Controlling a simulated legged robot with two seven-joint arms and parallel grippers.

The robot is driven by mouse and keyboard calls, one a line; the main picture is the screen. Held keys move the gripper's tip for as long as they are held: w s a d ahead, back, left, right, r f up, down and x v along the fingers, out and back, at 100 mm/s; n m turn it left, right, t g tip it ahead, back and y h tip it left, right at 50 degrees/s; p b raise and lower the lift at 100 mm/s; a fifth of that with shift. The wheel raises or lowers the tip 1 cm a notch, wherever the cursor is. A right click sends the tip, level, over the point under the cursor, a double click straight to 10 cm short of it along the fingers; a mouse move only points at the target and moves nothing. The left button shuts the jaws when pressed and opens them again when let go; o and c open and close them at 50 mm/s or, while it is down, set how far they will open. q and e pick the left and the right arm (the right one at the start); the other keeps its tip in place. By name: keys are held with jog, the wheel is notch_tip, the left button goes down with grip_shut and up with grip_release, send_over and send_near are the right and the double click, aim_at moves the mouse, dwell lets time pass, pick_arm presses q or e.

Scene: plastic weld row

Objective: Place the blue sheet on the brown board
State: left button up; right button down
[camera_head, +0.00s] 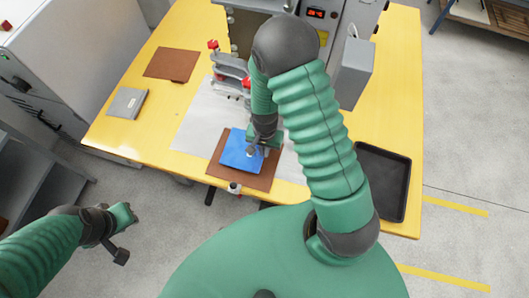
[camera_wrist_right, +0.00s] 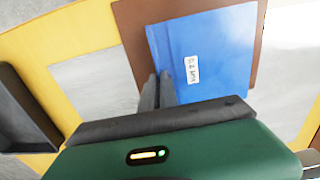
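The blue sheet (camera_head: 238,153) lies over the brown board (camera_head: 262,179) at the table's front, turned slightly against it. In the wrist view the blue sheet (camera_wrist_right: 220,50) has a small white label, and the brown board (camera_wrist_right: 132,30) shows around its edges. My right gripper (camera_head: 256,150) is at the sheet's right side in the head view. In the wrist view its fingers (camera_wrist_right: 158,90) are close together at the sheet's edge, with no sheet seen between them. My left gripper (camera_head: 122,218) hangs off the table's front left; its fingers are too small to read.
A welding machine (camera_head: 240,25) with a red display stands at the back, with red-handled clamps (camera_head: 230,70) before it. A black tray (camera_head: 382,182) is at right. A grey plate (camera_head: 127,103) and another brown piece (camera_head: 172,64) lie at left on the yellow table (camera_head: 115,138).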

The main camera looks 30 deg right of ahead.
jog(key=f, duration=0.3)
jog(key=shift+s+d, duration=0.1)
jog(key=shift+d, duration=0.2)
jog(key=shift+d+f, duration=0.15)
jog(key=shift+f, duration=0.05)
jog(key=c, duration=2.1)
grip_release()
jog(key=shift+a, duration=0.2)
jog(key=o, duration=0.5)
jog(key=shift+a, duration=0.15)
jog(key=shift+c, duration=0.2)
